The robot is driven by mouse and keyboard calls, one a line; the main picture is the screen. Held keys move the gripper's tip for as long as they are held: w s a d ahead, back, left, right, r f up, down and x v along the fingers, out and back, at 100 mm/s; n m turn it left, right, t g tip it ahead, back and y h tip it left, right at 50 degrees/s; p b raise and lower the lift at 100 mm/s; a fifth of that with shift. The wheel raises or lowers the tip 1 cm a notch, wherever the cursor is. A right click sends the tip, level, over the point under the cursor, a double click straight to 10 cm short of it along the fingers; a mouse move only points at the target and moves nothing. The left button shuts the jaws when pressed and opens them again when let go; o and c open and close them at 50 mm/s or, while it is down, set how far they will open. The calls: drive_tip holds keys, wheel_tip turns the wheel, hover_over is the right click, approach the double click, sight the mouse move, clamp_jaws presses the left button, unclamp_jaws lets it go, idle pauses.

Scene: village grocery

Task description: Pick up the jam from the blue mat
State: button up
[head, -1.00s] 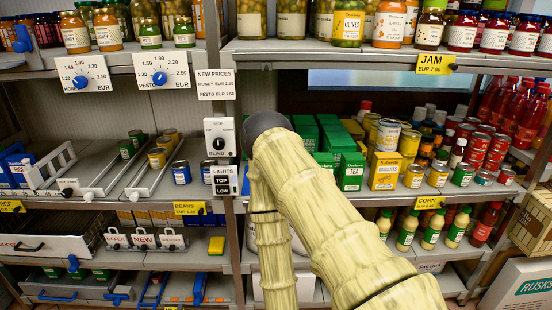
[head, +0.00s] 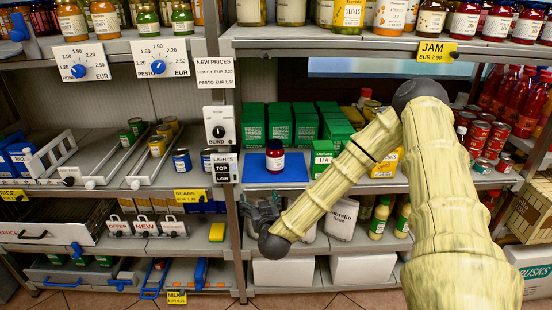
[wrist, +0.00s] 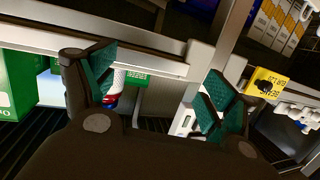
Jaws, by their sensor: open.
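The jam is a small dark red jar (head: 275,156) with a white label. It stands upright on the blue mat (head: 254,177) on the middle shelf, left of the green tea boxes in the head view. My gripper (head: 258,206) is open and empty, below and slightly left of the mat, near the shelf's front edge. In the wrist view my gripper (wrist: 160,95) shows its two green-padded fingers spread apart. A red and white jar (wrist: 111,99), probably the jam, is partly hidden behind the left finger there.
Green tea boxes (head: 322,157) stand right of the mat. A post with the blind switch box (head: 219,125) and lights panel (head: 225,167) rises at its left. The upper shelf with the JAM price tag (head: 436,51) overhangs.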

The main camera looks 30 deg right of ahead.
sight(275, 157)
drive_tip(key=w+d+r+m+h, duration=0.2)
drive_tip(key=d+r+h, duration=0.2)
drive_tip(key=d+r, duration=0.35)
drive_tip(key=x, duration=1)
drive_tip(key=shift+s+d+f+p, duration=0.1)
drive_tip(key=shift+d+f+p, duration=0.15)
drive_tip(key=shift+f+p, duration=0.05)
drive_tip(key=c, duration=1.5)
drive_tip(key=shift+r, duration=0.2)
drive_tip(key=shift+c, duration=0.2)
